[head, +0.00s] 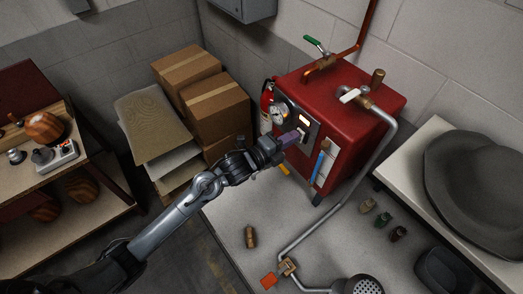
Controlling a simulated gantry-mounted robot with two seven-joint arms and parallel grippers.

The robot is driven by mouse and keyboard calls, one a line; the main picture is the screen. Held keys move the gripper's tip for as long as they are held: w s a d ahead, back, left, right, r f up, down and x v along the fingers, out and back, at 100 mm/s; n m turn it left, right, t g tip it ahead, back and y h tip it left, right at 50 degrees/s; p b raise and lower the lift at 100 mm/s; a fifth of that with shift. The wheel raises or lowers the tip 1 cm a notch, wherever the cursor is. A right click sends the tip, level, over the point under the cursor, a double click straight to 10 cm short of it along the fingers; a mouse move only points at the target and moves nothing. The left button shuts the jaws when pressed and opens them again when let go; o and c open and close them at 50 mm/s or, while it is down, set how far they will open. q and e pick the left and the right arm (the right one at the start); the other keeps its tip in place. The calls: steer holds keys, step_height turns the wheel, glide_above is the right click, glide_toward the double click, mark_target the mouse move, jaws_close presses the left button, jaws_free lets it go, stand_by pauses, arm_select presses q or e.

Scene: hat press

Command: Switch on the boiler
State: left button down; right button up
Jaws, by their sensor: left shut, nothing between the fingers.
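The boiler (362,97) is a red box standing against the wall, with a dark control panel on its left-hand front face. A round gauge (281,109) and a small lit lamp (304,118) show on that panel. My left gripper (291,138) is shut and empty, its fingertips at the lower part of the panel. It hides whatever is directly behind it, and I cannot tell whether it touches the panel. I cannot make out a switch. My right gripper is not in view.
Cardboard boxes (217,108) and a red extinguisher (266,103) stand left of the boiler. A pipe (352,192) runs down in front of it to the floor. Small spools (383,219) and a brown piece (250,237) stand on the pale floor. A bench with dark hats (477,175) is at right.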

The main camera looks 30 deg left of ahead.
arm_select(q)
steer(key=b+v, duration=0.1)
steer(key=v, duration=1.2)
steer(key=shift+s, duration=0.2)
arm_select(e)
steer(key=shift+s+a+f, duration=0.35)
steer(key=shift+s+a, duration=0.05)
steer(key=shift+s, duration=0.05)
arm_select(q)
steer(key=shift+a+r, duration=0.1)
steer(key=shift+a, duration=0.05)
